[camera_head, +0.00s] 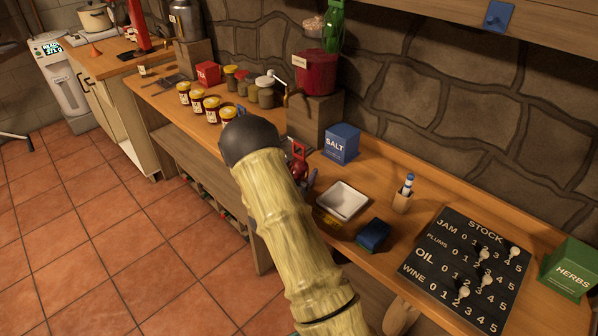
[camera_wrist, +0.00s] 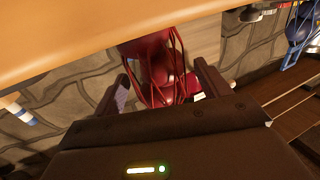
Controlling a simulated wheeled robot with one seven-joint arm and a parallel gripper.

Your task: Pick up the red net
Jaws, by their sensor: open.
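The red net (camera_wrist: 160,66) shows in the wrist view as a dark red bundle with thin strands fanning out. It sits between and beyond the two fingers of my gripper (camera_wrist: 162,78), which is open. I cannot tell whether the fingers touch it. In the head view, a small red shape (camera_head: 299,165) shows just beyond my arm, in front of a wooden block; it seems to be the same net. My arm hides part of it and most of the gripper there.
Several jars (camera_head: 198,103) stand left. A blue net-like thing (camera_wrist: 300,32) shows in the wrist view.

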